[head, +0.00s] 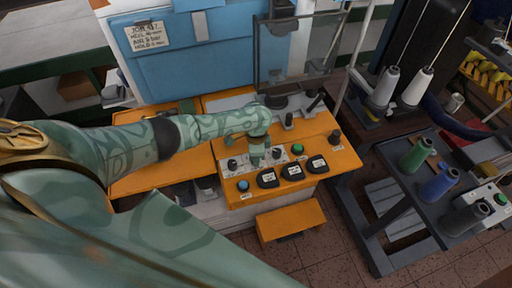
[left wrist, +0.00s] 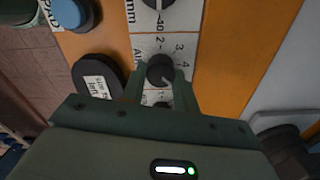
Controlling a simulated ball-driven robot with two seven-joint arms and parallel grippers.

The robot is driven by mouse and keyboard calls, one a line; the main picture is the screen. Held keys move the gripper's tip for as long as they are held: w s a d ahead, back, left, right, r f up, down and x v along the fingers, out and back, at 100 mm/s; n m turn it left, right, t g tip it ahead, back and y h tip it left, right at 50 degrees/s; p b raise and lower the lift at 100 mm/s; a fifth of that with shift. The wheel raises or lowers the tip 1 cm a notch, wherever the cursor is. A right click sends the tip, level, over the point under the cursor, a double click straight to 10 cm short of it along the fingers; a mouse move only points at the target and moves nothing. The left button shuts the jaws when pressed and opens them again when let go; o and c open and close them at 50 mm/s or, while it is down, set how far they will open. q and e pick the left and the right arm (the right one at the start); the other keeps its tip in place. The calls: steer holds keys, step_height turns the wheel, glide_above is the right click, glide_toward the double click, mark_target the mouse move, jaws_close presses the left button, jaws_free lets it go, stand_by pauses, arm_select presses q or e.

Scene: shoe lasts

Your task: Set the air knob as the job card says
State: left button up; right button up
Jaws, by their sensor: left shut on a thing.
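The air knob (left wrist: 160,70) is a dark round knob on a white scale plate in the left wrist view, with figures 2, 3 and 4 showing around it. My left gripper (left wrist: 160,82) is shut on it, one finger on each side. In the head view my left gripper (head: 257,158) reaches down onto the knob panel and hides this knob. I cannot tell clearly which figure its pointer marks. The job card (head: 147,36) is on the blue cabinet; it has lines for heel, air and hold, and its air figure is too small to read surely.
A millimetre-scale knob (head: 232,164) and another knob (head: 277,152) flank the gripper. A clear guard (head: 295,50) stands behind. A spool rack (head: 400,190) is at right.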

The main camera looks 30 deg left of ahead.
stand_by(0.4)
arm_select(q)
steer(key=o, duration=1)
step_height(320, 180, up, 16)
steer(key=p, duration=0.6)
steer(key=shift+r, duration=0.2)
